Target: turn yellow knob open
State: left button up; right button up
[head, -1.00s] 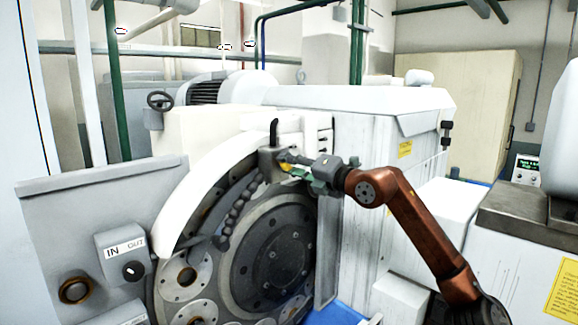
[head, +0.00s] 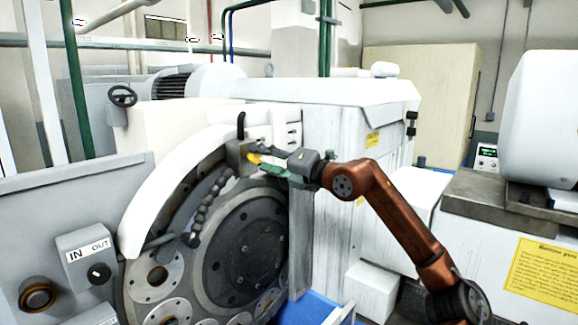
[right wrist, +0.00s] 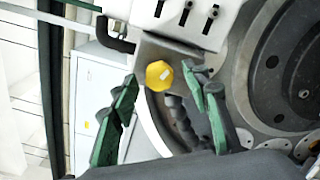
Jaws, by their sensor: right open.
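The yellow knob (right wrist: 159,75) shows in the right wrist view as a rounded, faceted cap on the grey block of the grinder. In the head view the knob (head: 254,158) is a small yellow spot beside my gripper's fingers. My right gripper (right wrist: 163,92) is open, with its green-padded fingers on either side of the knob in the picture. I cannot tell whether either finger touches it. In the head view my right gripper (head: 264,160) reaches in from the right at the block. My left gripper is not in view.
A black segmented hose (head: 208,205) hangs below the block, in front of the large dark grinding disc (head: 245,245). A white curved guard (head: 165,190) arcs to the left. An IN/OUT switch box (head: 90,262) stands at lower left. A white cabinet (head: 350,130) is behind my arm.

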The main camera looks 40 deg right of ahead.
jog(key=s, duration=0.9)
jog(key=shift+s+d, duration=0.35)
jog(key=shift+d, duration=0.05)
